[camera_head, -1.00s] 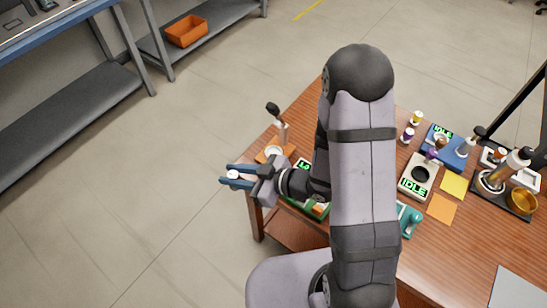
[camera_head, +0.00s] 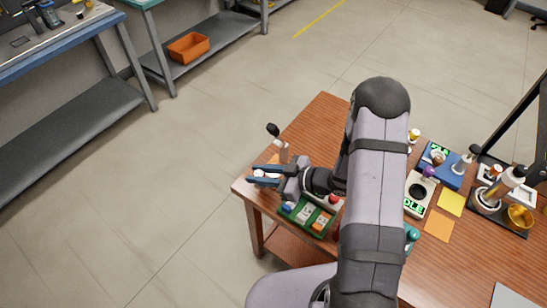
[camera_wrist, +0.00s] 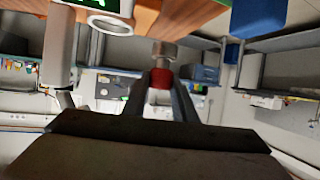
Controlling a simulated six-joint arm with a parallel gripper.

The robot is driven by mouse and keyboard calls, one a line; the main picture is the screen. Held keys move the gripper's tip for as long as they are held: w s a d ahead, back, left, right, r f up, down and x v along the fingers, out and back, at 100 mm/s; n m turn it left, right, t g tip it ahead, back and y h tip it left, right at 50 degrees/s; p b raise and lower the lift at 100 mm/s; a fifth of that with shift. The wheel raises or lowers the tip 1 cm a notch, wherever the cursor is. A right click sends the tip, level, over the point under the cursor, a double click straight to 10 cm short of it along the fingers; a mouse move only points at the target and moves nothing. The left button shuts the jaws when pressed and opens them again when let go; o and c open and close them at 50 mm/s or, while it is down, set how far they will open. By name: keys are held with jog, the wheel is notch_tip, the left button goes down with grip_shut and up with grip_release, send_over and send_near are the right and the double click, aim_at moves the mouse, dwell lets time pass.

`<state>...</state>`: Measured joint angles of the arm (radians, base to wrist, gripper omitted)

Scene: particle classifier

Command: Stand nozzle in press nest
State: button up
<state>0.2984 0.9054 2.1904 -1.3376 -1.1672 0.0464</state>
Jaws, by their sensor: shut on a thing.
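My gripper (camera_head: 262,176) is at the left corner of the wooden table, level or nearly so. Its fingers are shut on a small nozzle, which shows as a pale top (camera_head: 259,173) in the head view. In the wrist view the nozzle has a metallic part (camera_wrist: 163,50) and a red part (camera_wrist: 161,77) between the fingers. The press (camera_head: 281,150), with a black knob and orange base, stands just behind my gripper. My gripper hides most of its base, so the nest cannot be made out in the head view.
A green tray (camera_head: 309,217) with small parts lies just right of my gripper. Grey stations with displays, a blue block (camera_head: 440,170), yellow (camera_head: 451,203) and orange (camera_head: 440,223) squares and a dark stand are farther right. The floor beyond the table's left edge is clear.

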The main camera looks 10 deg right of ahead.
jog(key=shift+w+d+p, duration=0.4)
jog(key=shift+w+d, duration=1.15)
jog(key=shift+w+d+f+p, duration=0.2)
jog(key=shift+w+d+p, duration=0.1)
jog(key=shift+w+d, duration=0.2)
jog(key=shift+w+d+f+p, duration=0.2)
jog(key=shift+w+d+p, duration=0.1)
jog(key=shift+w+d, duration=0.2)
jog(key=shift+f, duration=0.4)
jog(key=shift+f, duration=0.1)
jog(key=shift+f, duration=0.15)
jog(key=o, duration=0.8)
jog(key=shift+r, duration=0.2)
